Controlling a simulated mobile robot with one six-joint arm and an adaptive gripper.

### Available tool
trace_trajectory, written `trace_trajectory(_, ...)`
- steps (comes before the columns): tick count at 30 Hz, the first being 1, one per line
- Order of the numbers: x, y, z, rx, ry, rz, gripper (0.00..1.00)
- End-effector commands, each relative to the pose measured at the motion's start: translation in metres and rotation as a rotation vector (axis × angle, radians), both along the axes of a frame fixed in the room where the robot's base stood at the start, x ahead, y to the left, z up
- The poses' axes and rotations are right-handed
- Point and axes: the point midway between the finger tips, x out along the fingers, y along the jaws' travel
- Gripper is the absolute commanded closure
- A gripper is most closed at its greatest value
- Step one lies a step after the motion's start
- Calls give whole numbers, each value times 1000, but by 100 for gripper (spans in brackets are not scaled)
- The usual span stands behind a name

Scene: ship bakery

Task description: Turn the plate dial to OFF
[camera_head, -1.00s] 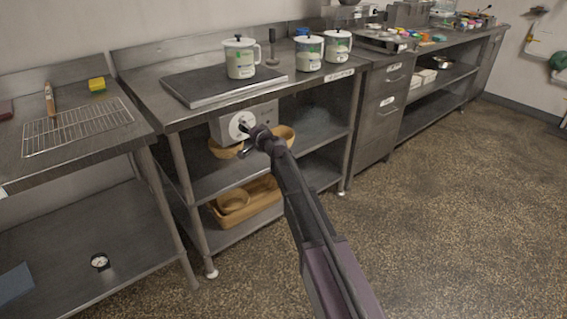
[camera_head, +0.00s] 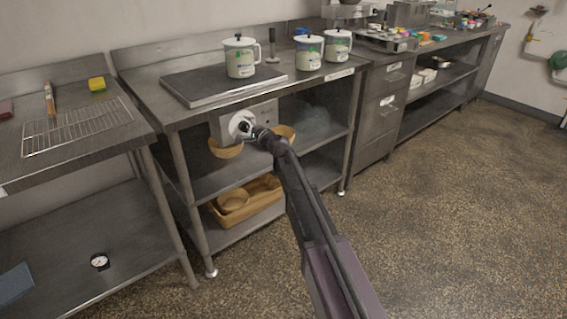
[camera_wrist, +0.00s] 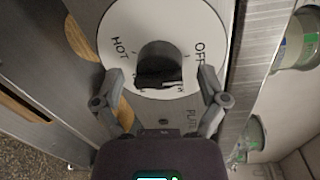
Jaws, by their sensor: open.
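The plate dial is a white disc (camera_head: 236,123) on a grey box under the front of the middle bench. In the wrist view the disc (camera_wrist: 205,22) fills the upper middle, with HOT at left and OFF at right. Its black knob (camera_wrist: 160,60) is at the centre; lower lettering is partly hidden behind it. I cannot tell the knob's setting. My gripper (camera_wrist: 162,78) is open, with one finger on each side of the knob and visible gaps between. In the head view my gripper (camera_head: 248,128) is at the dial and covers part of it.
A dark plate (camera_head: 215,88) lies on the bench above, with a white lidded jug (camera_head: 240,58) on it. Wooden bowls (camera_head: 226,150) sit below and beside the dial box. A lower shelf holds a wooden tray (camera_head: 262,205). Floor at right is clear.

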Motion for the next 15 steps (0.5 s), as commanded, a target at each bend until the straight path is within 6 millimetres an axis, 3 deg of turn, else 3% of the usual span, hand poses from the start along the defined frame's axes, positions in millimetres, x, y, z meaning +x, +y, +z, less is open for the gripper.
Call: trace_trajectory(15, 0, 0, -1, 318, 214, 0, 8)
